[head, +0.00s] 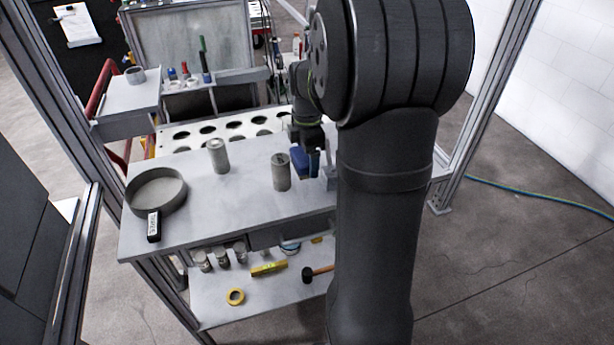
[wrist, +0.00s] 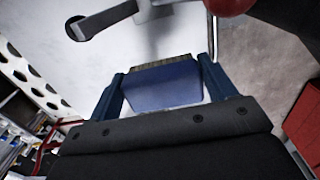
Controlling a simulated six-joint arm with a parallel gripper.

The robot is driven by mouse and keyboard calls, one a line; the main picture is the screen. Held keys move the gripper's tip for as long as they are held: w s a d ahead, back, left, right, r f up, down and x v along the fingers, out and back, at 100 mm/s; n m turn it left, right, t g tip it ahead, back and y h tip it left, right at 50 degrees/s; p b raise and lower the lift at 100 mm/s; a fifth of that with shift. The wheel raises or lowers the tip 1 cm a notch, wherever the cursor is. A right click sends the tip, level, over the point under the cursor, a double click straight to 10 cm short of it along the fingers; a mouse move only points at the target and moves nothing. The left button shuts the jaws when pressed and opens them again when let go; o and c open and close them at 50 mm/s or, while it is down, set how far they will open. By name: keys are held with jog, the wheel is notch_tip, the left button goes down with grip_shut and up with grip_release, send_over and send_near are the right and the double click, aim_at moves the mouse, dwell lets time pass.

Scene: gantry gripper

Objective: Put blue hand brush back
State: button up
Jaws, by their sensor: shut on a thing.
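The blue hand brush (head: 299,161) is over the right part of the grey worktop, near its right end. In the wrist view the brush (wrist: 163,86) shows as a blue block with a band of brownish bristles along its far edge. My gripper (wrist: 163,72) is shut on it, with one dark blue finger at each side. In the head view my gripper (head: 307,158) points down and is partly hidden by my arm. I cannot tell whether the brush touches the worktop.
On the worktop (head: 235,205) stand two grey cylinders (head: 218,156) (head: 282,172) and a round pan (head: 157,192) with a black handle. A panel with round holes (head: 180,138) lies behind. A grey metal bracket (wrist: 105,20) and a red ball (wrist: 228,5) show close by in the wrist view.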

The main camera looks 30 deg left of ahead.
aim_at(308, 189)
notch_tip(308, 189, down, 7)
jog(key=shift+f, duration=0.15)
dwell(0.4)
jog(key=shift+f, duration=0.2)
jog(key=o, duration=0.9)
jog(key=shift+s+f, duration=0.1)
jog(key=shift+f, duration=0.05)
jog(key=shift+o, duration=0.2)
notch_tip(308, 189, up, 13)
jog(key=shift+f, duration=0.1)
